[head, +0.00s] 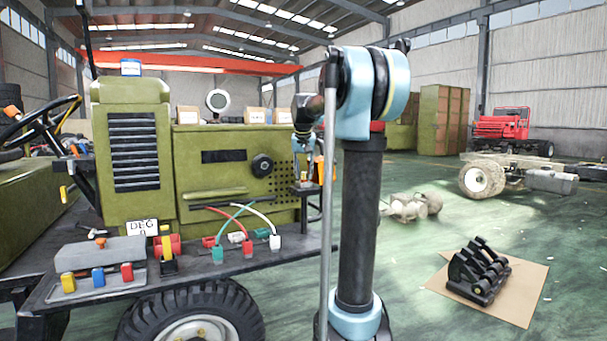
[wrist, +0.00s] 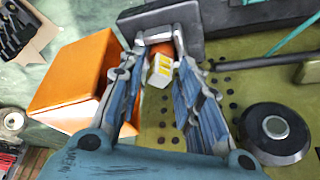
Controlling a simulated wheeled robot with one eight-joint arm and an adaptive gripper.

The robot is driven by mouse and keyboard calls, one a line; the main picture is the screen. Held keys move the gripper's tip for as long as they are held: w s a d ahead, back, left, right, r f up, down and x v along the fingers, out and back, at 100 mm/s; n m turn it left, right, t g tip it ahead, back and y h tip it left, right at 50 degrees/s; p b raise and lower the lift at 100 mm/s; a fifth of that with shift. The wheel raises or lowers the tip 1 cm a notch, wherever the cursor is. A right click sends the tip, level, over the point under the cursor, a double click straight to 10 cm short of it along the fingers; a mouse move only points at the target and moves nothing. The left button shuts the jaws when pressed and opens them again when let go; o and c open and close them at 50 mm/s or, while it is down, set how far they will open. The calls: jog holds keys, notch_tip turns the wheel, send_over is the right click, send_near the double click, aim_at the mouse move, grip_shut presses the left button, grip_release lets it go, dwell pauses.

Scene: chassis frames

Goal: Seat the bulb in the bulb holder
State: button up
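My gripper (wrist: 161,42) shows in the wrist view with its two blue-grey fingers apart. A small orange piece (wrist: 160,48) and a white block with yellow marks (wrist: 159,73) show between the fingers. They may be the bulb, but I cannot tell, nor whether the fingertips press on them. A dark grey bracket (wrist: 165,18), possibly the bulb holder, lies just beyond the fingertips. In the head view my gripper (head: 303,150) points down above a small dark bracket (head: 304,189) at the right end of the green chassis front. Details there are too small to tell.
An orange box (wrist: 75,80) stands left of my fingers in the wrist view. A black knob (wrist: 275,132) sticks out of the green panel (head: 225,170). Coloured cables (head: 240,225) and a switch box (head: 97,257) occupy the ledge. Floor to the right is partly clear.

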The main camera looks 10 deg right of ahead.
jog(key=shift+r, duration=0.1)
jog(key=d+v, duration=0.1)
jog(key=v, duration=1.1)
jog(key=shift+a, duration=0.45)
jog(key=shift+s, duration=0.1)
jog(key=s+f+n+g+y, duration=0.1)
jog(key=s+f+n+g, duration=0.1)
jog(key=s+f, duration=3.7)
notch_tip(320, 180, down, 3)
jog(key=shift+d+n, duration=0.25)
jog(key=shift+n, duration=0.05)
